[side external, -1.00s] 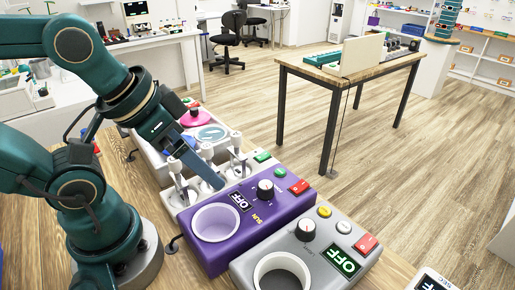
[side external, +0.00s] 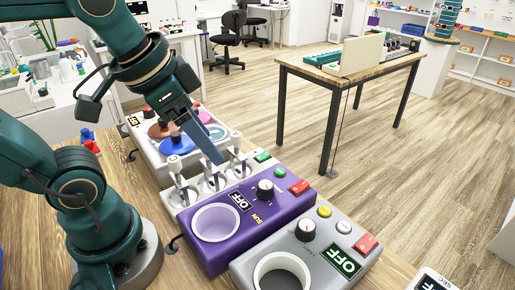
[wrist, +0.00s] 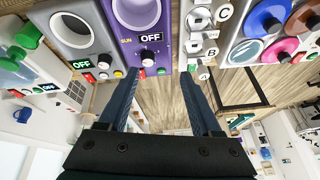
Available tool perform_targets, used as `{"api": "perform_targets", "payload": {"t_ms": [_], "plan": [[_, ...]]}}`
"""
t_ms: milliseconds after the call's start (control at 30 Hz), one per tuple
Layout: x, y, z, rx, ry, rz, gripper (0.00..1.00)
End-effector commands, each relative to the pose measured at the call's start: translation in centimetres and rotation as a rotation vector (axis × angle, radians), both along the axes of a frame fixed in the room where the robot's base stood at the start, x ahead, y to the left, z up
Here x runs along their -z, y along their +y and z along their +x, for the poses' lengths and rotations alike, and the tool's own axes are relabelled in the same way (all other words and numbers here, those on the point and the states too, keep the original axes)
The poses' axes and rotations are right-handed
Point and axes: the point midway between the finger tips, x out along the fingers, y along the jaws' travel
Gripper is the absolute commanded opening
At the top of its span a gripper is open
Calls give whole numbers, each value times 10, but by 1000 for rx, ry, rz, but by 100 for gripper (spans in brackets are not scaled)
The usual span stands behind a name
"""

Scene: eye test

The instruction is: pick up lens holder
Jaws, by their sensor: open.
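I take these to be the lens holders, but cannot tell which one the task means. In the wrist view, round white fittings (wrist: 200,20) show right of the purple machine; I cannot tell if they are the same holders. My gripper (side external: 216,155) is above and behind the row in the side view. In the wrist view my gripper (wrist: 157,78) has its fingers wide apart with nothing between them.
The purple machine (side external: 225,262) with a round well stands in front of the holders. A grey machine (side external: 325,265) stands to its right. A white tray with coloured discs, one blue (side external: 177,145), lies behind the row. A wooden table (side external: 310,68) stands apart on the open floor.

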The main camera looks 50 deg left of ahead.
Motion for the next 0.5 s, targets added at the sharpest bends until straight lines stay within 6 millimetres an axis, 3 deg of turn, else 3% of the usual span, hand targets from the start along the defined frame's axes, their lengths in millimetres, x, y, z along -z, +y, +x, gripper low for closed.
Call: {"api": "perform_targets", "payload": {"t_ms": [267, 500], "plan": [[-11, 27, 54, 80, 166, 59, 66], [11, 63, 98, 94, 319, 48, 66]]}}
